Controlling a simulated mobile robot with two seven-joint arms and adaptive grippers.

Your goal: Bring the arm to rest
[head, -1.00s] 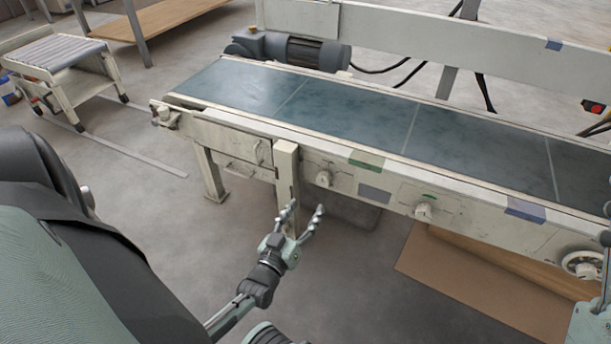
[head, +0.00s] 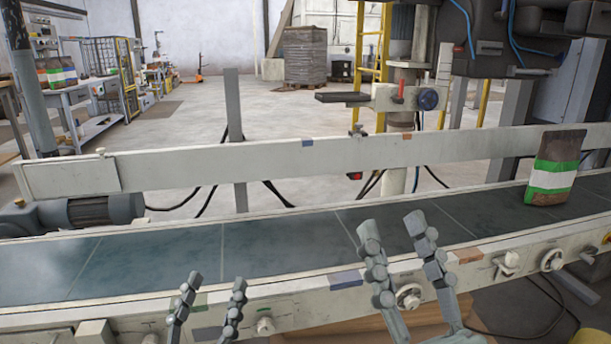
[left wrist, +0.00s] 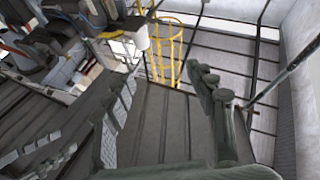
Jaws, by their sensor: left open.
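My left gripper (head: 213,289) is at the lower left of the head view, in front of the conveyor's near side rail. Its two fingers are apart with nothing between them. The same fingers show apart in the left wrist view (left wrist: 155,85), also empty. My right gripper (head: 393,228) is to its right in the head view. Its fingers point up, spread apart and empty, and they overlap the belt in the picture; I cannot tell how close they are to it.
The conveyor belt (head: 290,243) runs across the view behind my grippers, with a far guard rail (head: 260,160). A brown, green and white bag (head: 552,170) stands on the belt at the right. Knobs (head: 408,296) stick out of the near side.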

